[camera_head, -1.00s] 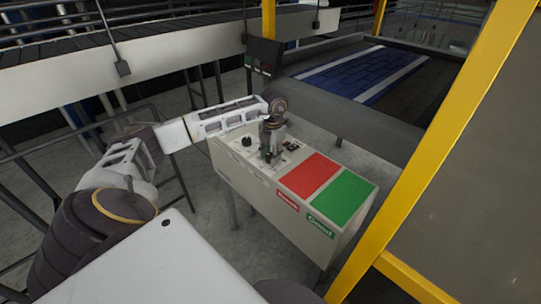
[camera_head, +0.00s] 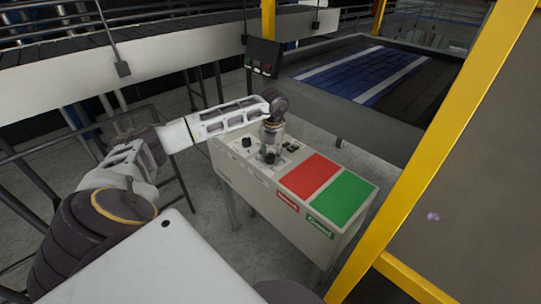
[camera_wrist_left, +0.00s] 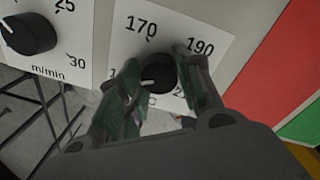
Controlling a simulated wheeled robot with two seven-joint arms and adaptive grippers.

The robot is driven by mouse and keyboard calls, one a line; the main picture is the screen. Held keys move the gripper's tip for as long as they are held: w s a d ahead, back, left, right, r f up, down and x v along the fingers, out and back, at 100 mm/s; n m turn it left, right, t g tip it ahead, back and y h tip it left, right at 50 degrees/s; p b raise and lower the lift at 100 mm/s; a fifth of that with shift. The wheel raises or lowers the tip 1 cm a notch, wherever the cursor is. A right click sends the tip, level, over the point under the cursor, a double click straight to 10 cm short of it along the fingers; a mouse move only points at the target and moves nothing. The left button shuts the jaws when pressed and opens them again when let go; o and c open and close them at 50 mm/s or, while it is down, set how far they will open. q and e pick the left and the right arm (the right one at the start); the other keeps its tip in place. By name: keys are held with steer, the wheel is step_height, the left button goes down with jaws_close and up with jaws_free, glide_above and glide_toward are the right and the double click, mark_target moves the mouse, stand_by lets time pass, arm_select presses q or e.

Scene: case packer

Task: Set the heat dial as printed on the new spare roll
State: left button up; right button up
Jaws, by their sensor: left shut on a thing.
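The heat dial (camera_wrist_left: 160,73) is a black knob on a white scale plate marked 170 and 190, seen in the left wrist view. Its white pointer mark points to the lower left, and the lower numbers are partly covered by my fingers. My left gripper (camera_wrist_left: 160,72) has one finger on each side of the dial and is shut on it. In the head view, my left gripper (camera_head: 271,145) reaches down onto the top of the control box (camera_head: 255,190). The spare roll and its print are not in view. My right gripper is not in view.
Beside the heat dial is a speed dial (camera_wrist_left: 30,33) marked m/min. A red panel (camera_head: 313,176) and a green panel (camera_head: 342,198) lie right of the dials. A yellow post (camera_head: 440,140) stands at right. A conveyor (camera_head: 365,72) runs behind.

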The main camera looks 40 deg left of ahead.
mark_target(272, 156)
arm_select(q)
steer(key=o, duration=1)
steer(key=shift+o, duration=0.2)
step_height(272, 156, up, 12)
steer(key=shift+w+d, duration=0.15)
steer(key=shift+d, duration=0.15)
stand_by(0.7)
